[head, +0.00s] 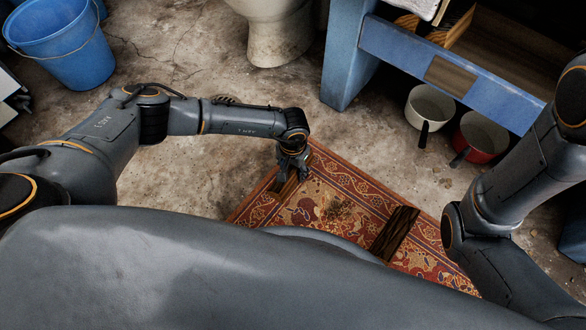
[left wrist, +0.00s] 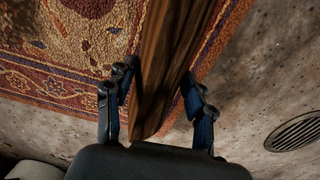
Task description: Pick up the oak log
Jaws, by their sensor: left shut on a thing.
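A brown, long-grained log, which I take to be the oak log (head: 290,188), lies at the left part of the patterned rug (head: 335,185), partly hidden under my left gripper (head: 292,172). In the left wrist view the oak log (left wrist: 168,65) runs between the two fingers of my left gripper (left wrist: 160,95), which is shut on it. Rug shows around the log there; whether the log is clear of the rug I cannot tell. My right arm is at the right edge of the head view; its gripper is not in view.
A second, darker piece of wood (head: 394,233) lies on the rug to the right. A blue bench (head: 345,75) stands behind, with a white pot (head: 430,103) and a red pot (head: 482,137) under it. A blue bucket (head: 62,45) is far left. A floor grate (left wrist: 294,132) lies beside the rug.

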